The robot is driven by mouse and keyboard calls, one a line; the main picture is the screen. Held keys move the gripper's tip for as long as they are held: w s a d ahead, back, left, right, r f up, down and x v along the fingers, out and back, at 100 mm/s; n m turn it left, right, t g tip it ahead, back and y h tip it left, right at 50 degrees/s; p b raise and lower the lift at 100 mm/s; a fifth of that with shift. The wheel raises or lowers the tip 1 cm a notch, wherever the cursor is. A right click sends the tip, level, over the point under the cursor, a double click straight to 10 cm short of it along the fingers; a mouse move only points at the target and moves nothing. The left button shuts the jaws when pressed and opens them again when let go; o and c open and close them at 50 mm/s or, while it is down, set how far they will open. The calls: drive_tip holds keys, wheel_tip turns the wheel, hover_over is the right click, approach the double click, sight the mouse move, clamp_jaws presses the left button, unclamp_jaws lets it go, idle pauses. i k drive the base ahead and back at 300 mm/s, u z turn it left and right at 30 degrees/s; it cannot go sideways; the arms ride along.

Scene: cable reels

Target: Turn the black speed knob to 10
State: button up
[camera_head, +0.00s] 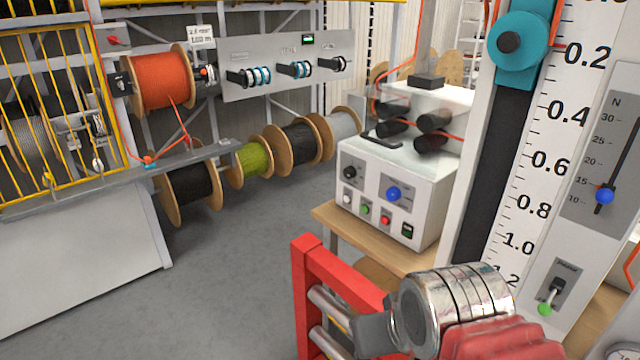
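A black knob (349,173) sits on the left of the front panel of a white machine (420,200). Small marks surround it, but its pointer and numbers are too small to read. A blue knob (393,194) is to its right on a grey plate. Below are white, green and red buttons (385,220) and a small dark display (407,230) with unreadable green text. I cannot make out my gripper in this view, and nothing is seen touching the black knob.
The machine stands on a wooden bench (330,212). In front are a red frame (306,290) and shiny metal discs (455,305) beside a ribbed red object (500,340). A tall scale (535,150) rises at right. Cable reels (165,80) stand at left; grey floor (230,290) is clear.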

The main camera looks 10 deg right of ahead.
sight(349, 172)
drive_tip(key=u, duration=0.4)
drive_tip(key=k, duration=0.55)
drive_tip(key=u, duration=0.75)
drive_tip(key=k, duration=0.5)
drive_tip(key=u, duration=0.5)
drive_tip(key=i, duration=2.2)
drive_tip(key=z, duration=0.35)
drive_tip(key=i, duration=0.75)
drive_tip(key=z, duration=0.55)
drive_tip(key=i, duration=0.65)
drive_tip(key=z, duration=0.4)
